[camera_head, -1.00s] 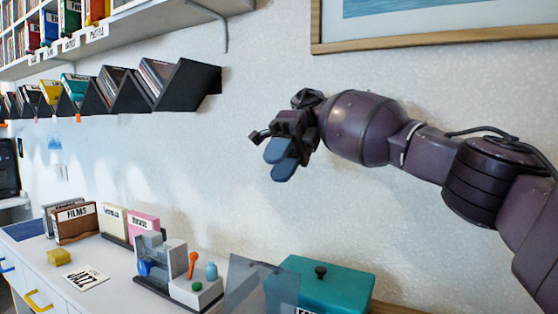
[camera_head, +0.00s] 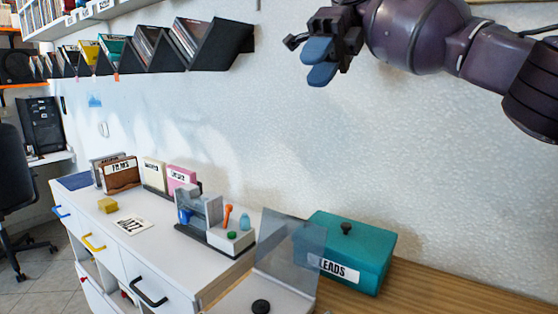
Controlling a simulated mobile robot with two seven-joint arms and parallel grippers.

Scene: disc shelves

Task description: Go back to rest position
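My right gripper (camera_head: 319,62) shows at the top of the head view, with two blue finger pads hanging down and left. It is raised in front of the bare wall, right of the black zigzag disc shelf and above the teal box. It touches nothing that I can see. The pads look close together and overlap from this angle, so I cannot tell whether a gap is between them. No object shows in it. My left gripper is not in the view.
The black disc shelf (camera_head: 212,45) holds discs on the wall. A white cabinet (camera_head: 160,265) carries label boxes, a JAZZ card (camera_head: 131,226) and a small grey machine (camera_head: 200,216). A teal LEADS box (camera_head: 372,245) stands on the wooden top (camera_head: 430,292). A black chair (camera_head: 14,180) is far left.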

